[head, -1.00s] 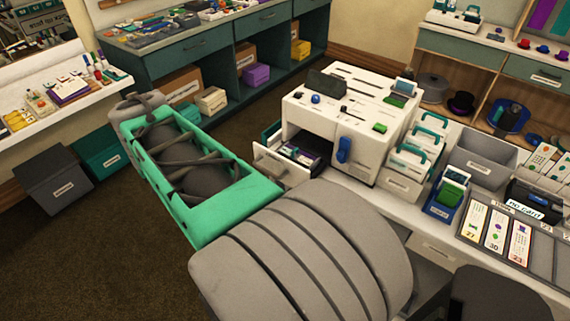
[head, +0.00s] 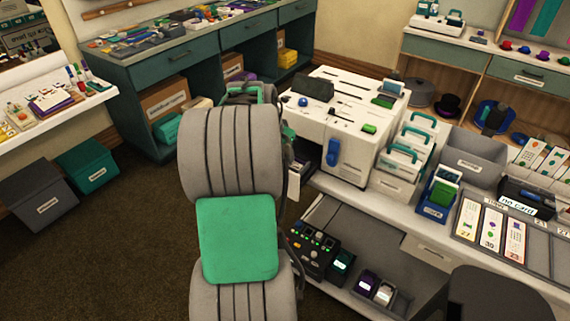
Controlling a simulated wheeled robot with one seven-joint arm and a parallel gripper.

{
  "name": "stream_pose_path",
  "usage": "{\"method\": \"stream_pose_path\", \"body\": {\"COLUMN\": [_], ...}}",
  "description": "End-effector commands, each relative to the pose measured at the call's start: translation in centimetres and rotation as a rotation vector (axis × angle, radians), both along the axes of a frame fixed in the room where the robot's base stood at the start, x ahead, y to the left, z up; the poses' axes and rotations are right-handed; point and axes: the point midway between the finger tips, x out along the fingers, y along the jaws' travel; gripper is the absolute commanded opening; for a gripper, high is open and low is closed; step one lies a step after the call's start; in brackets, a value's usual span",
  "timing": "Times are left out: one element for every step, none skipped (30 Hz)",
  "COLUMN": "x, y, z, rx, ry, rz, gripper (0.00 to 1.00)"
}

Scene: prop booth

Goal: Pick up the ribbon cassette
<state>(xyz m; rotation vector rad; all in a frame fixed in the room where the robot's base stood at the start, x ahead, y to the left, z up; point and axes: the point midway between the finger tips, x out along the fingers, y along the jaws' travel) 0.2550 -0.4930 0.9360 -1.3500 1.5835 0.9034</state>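The white machine (head: 338,135) stands on the counter with an open drawer (head: 293,187) low on its left side. Only a strip of the drawer's white front shows; my arm hides most of it, and any cassette inside cannot be seen. Small dark cassette-like blocks lie on the open shelf under the counter: one with a teal mark (head: 341,264), one with a purple top (head: 367,283) and one with a pale top (head: 384,293). I cannot tell which is the ribbon cassette. My gripper is hidden behind my arm, near the machine's left side.
A black box with buttons (head: 313,250) stands left of the blocks on the shelf. White card holders (head: 405,160), a blue bin (head: 437,200) and a grey bin (head: 474,160) line the counter. A dark chair (head: 490,297) stands at lower right.

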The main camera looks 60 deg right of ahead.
Motion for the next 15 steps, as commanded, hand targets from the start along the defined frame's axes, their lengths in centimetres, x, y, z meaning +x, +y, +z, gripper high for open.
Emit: {"method": "stream_pose_path", "body": {"x": [0.02, 0.02, 0.02, 0.02, 0.02, 0.02, 0.02, 0.02, 0.02, 0.03, 0.03, 0.04, 0.04, 0.03, 0.03], "y": [-0.01, 0.00, 0.01, 0.01, 0.01, 0.02, 0.02, 0.03, 0.03, 0.03, 0.03, 0.03, 0.03, 0.03, 0.03], "z": [0.04, 0.05, 0.05, 0.06, 0.06, 0.06, 0.06, 0.07, 0.07, 0.07, 0.08, 0.08, 0.08, 0.09, 0.09], "rx": [-0.001, -0.001, -0.001, -0.001, 0.000, 0.000, 0.000, 0.000, 0.000, 0.000, 0.000, 0.000, 0.000, 0.000, 0.000], "ry": [-0.001, -0.001, -0.001, -0.001, -0.001, -0.001, -0.001, -0.001, -0.001, -0.001, -0.001, -0.001, -0.001, -0.001, -0.001], "rz": [0.000, 0.000, 0.000, 0.000, 0.000, 0.000, 0.001, 0.000, 0.001, 0.001, 0.001, 0.001, 0.001, 0.001, 0.001], "gripper": [0.34, 0.34, 0.34, 0.33, 0.30, 0.27, 0.25, 0.22, 0.19, 0.16, 0.14, 0.11, 0.08, 0.06, 0.03]}}
